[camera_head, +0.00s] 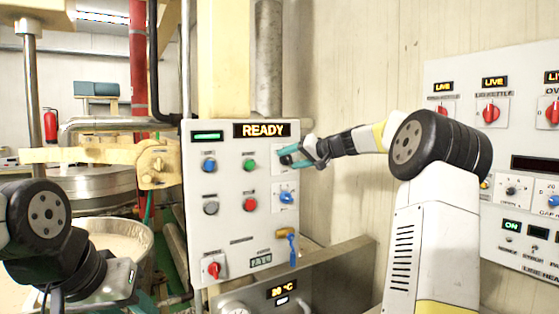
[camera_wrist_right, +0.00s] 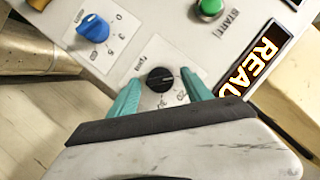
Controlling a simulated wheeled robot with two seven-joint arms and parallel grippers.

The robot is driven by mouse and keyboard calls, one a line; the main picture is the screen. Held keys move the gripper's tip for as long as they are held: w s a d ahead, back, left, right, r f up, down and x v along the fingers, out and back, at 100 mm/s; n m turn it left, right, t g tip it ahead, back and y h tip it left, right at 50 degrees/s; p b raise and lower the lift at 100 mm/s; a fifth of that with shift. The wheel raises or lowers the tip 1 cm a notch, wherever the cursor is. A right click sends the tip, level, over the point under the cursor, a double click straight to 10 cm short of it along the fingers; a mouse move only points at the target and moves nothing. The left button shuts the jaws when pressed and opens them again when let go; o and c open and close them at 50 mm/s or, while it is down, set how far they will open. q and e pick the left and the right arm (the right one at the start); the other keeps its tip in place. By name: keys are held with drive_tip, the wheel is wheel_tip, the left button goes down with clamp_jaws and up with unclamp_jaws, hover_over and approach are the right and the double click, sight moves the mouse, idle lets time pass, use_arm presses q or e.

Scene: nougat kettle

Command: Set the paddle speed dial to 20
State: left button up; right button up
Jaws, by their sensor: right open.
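A black dial (camera_wrist_right: 160,79) on a white scale plate is on the white control panel (camera_head: 225,225). In the right wrist view it lies between the two teal fingertips of my right gripper (camera_wrist_right: 160,92), which is open around it with a gap on each side. Its small label and the value it points to are too blurred to read.
A blue dial (camera_head: 286,197) sits just below the black one. A green button (camera_head: 249,165), a red button (camera_head: 249,204) and a red switch (camera_head: 214,270) are on the same panel. A READY display (camera_head: 262,130) is above. A kettle (camera_head: 115,240) stands left.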

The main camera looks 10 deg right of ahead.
drive_tip(key=shift+w, duration=0.1)
clamp_jaws()
drive_tip(key=shift+f+m, duration=0.1)
drive_tip(key=shift+m, duration=0.2)
drive_tip(key=m+y, duration=0.2)
drive_tip(key=m, duration=0.1)
drive_tip(key=shift+d+f, duration=0.1)
drive_tip(key=shift+f, duration=0.05)
drive_tip(key=m, duration=0.2)
drive_tip(key=m+t+y, duration=0.1)
drive_tip(key=m, duration=0.1)
drive_tip(key=shift+f+y, duration=0.1)
drive_tip(key=shift+y, duration=0.2)
drive_tip(key=shift+m, duration=0.3)
idle(0.3)
unclamp_jaws()
